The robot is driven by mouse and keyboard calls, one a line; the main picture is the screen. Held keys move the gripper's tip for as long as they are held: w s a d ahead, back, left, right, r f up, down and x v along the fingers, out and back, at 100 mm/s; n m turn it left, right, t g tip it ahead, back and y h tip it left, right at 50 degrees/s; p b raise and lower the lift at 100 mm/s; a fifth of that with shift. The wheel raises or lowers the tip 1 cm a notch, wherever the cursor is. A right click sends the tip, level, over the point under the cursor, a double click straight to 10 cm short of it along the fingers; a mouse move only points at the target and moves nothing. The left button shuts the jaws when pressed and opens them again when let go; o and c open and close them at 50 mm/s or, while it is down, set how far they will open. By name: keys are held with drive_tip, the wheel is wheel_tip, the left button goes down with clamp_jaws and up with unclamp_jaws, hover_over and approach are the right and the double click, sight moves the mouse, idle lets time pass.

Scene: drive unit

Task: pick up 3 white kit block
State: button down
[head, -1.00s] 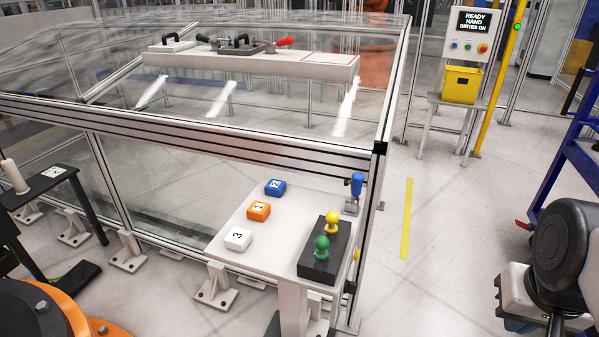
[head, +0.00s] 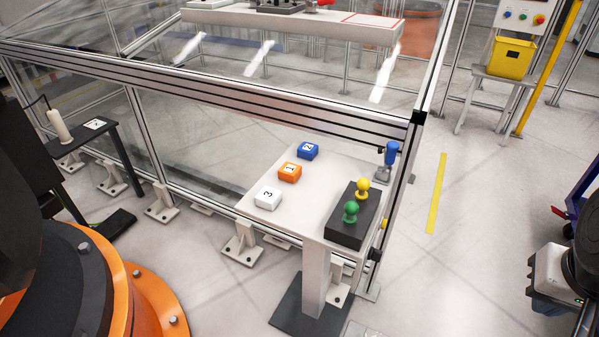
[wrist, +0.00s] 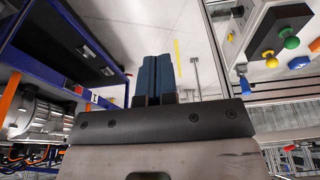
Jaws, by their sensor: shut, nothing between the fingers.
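The white kit block (head: 268,197), marked 3, sits on the small white table (head: 318,208) at its front left edge in the head view. The orange block (head: 290,172), marked 1, and the blue block (head: 308,151), marked 2, lie in a row behind it. My gripper (wrist: 154,62) shows in the wrist view with its dark blue fingers together and nothing between them. It is away from the blocks, and the white block is not seen in the wrist view.
A black box (head: 352,222) with green and yellow knobs stands on the table's right side, near a blue-topped fixture (head: 390,155). The fence panel and its metal rail (head: 230,98) run just behind the table. A yellow bin (head: 510,57) stands far right.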

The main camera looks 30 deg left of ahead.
drive_tip(key=c, duration=1.8)
unclamp_jaws()
drive_tip(key=o, duration=1.7)
